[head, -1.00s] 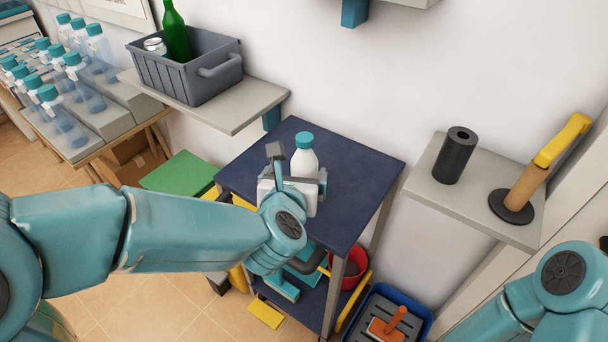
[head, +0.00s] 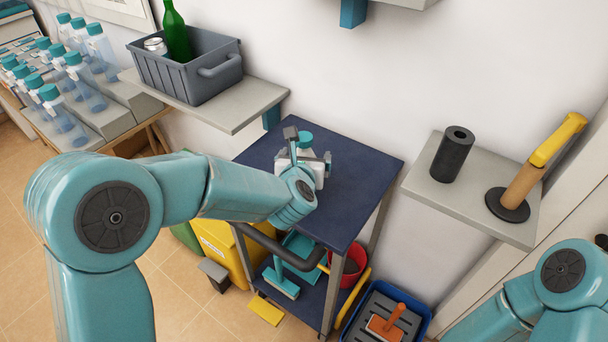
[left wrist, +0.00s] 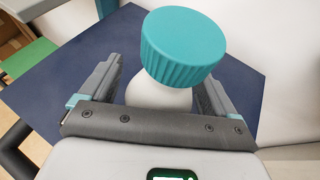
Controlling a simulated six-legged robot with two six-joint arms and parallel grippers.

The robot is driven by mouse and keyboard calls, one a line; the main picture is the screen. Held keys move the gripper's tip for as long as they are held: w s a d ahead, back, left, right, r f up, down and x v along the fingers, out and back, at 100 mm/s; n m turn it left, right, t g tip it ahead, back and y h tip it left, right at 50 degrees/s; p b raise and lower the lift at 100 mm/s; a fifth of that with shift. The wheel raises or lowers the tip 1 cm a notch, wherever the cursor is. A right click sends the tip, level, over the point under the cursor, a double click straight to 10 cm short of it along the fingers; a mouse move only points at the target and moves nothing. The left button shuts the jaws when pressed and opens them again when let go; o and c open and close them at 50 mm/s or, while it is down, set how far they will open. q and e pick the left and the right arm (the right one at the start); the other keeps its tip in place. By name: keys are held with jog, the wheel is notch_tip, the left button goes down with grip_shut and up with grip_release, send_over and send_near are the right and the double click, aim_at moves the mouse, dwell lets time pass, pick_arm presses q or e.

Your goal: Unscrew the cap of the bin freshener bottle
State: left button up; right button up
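The bin freshener bottle (head: 306,154) is white and stands upright on the dark blue top of a trolley (head: 350,195). Its teal cap (head: 305,138) is on; in the left wrist view the ribbed cap (left wrist: 183,48) fills the upper middle. My left gripper (head: 308,147) is at the bottle with its fingers apart, one on each side of the bottle. In the left wrist view the white bottle shoulder (left wrist: 158,97) shows between the fingers, with a gap at the left finger; the lower bottle is hidden. My right arm shows at lower right, but its gripper is out of view.
A grey crate (head: 185,82) with a green bottle (head: 177,35) stands on a shelf at upper left. A red bucket (head: 352,268) is below. The trolley top's right side is clear.

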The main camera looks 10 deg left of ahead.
pick_arm(q)
jog(key=c, duration=0.9)
notch_tip(320, 180, up, 20)
jog(key=p, duration=0.6)
